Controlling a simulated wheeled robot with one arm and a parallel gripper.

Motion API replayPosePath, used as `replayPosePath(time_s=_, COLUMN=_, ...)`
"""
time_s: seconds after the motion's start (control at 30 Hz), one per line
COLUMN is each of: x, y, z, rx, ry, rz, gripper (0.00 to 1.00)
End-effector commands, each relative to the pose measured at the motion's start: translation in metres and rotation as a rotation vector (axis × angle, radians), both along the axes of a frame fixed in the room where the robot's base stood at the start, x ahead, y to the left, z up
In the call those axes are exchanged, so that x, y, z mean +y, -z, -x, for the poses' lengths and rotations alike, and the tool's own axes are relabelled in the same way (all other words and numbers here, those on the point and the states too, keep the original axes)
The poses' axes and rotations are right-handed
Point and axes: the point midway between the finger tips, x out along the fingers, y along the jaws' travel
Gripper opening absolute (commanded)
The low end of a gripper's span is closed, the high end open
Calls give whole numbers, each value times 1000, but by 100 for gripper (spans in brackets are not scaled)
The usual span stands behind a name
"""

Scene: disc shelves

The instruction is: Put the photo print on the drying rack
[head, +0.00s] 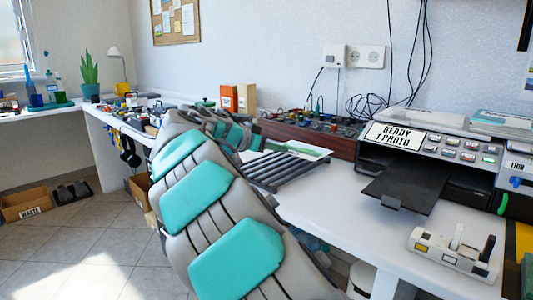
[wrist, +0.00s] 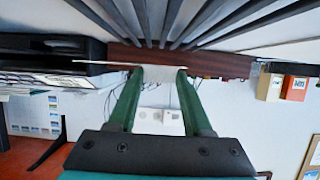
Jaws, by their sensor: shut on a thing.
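My gripper (wrist: 155,75) is shut on the photo print (wrist: 105,65), a thin pale sheet seen almost edge-on in the upside-down wrist view. The print runs from between the green fingers toward the printer side. In the head view, a white and green part of the print (head: 308,150) shows past my arm, over the far part of the drying rack (head: 280,171). The rack is a row of dark parallel slats; it also shows along the top of the wrist view (wrist: 205,22). The print appears above the slats; contact cannot be told. My arm hides the fingers in the head view.
A wooden box (head: 325,138) with cables lies behind the rack. A hole punch (head: 453,252) sits at the front right. The white tabletop (head: 335,205) between rack and punch is clear.

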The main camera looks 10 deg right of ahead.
Motion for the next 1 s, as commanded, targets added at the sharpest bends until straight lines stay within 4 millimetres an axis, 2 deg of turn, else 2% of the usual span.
replayPosePath(time_s=0.2, x=6, y=2, z=-28, rx=0, ry=-1, rz=-1, gripper=0)
replayPosePath(time_s=0.4, x=9, y=3, z=-41, rx=-1, ry=-2, rz=0, gripper=0)
replayPosePath(time_s=0.7, x=11, y=5, z=-47, rx=-2, ry=-1, rz=-2, gripper=0)
replayPosePath(time_s=1.0, x=11, y=35, z=-46, rx=0, ry=0, rz=1, gripper=0)
